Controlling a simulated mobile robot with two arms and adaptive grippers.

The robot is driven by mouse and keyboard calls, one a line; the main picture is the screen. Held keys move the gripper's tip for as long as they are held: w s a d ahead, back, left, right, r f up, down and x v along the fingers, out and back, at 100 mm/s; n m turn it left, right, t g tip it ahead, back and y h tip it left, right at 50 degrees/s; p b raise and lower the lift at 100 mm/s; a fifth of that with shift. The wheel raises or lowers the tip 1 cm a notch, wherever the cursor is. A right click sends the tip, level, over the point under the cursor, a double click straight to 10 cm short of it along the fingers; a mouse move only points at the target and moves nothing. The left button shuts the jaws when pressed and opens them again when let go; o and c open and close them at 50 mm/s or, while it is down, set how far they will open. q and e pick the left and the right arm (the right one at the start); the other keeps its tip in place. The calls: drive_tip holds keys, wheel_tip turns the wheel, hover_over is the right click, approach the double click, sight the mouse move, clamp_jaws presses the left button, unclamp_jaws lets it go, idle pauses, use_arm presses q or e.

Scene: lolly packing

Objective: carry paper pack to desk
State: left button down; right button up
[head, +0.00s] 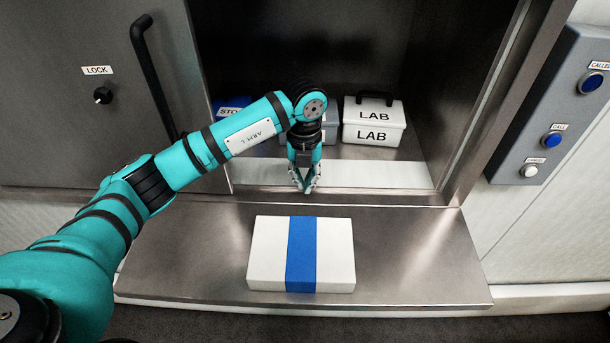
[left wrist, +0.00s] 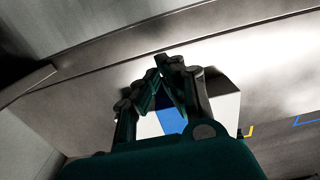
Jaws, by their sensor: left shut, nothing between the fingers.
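The paper pack (head: 267,252) is a white box with a blue band around its middle. It lies flat on the metal shelf (head: 190,260) in front of the open compartment. My left gripper (head: 304,188) is above and behind the pack, at the compartment's front edge, pointing down. Its fingertips are together with nothing between them, and it is apart from the pack. In the left wrist view the fingers (left wrist: 165,62) cover part of the pack (left wrist: 222,108), and its blue band shows between them. My right gripper is not in view.
Inside the compartment stand a white LAB box (head: 372,135) with a dark handle, a blue box (head: 228,103) and a grey-blue box (head: 330,126) partly behind my arm. A button panel (head: 555,110) is at right. A door with a handle (head: 150,70) is at left.

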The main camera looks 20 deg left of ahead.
use_arm(q)
drive_tip(key=f, duration=0.2)
drive_tip(key=f+p, duration=0.1)
drive_tip(key=f, duration=0.2)
drive_tip(key=shift+s+f+p, duration=0.2)
drive_tip(key=shift+f+p, duration=0.1)
drive_tip(key=s+p, duration=0.1)
drive_tip(key=s+d+p, duration=0.1)
drive_tip(key=shift+s+f, duration=0.2)
drive_tip(key=shift+s, duration=0.15)
drive_tip(key=shift+s+p, duration=0.3)
drive_tip(key=shift+s, duration=0.2)
drive_tip(key=shift+d+f, duration=0.1)
drive_tip(key=shift+w, duration=0.1)
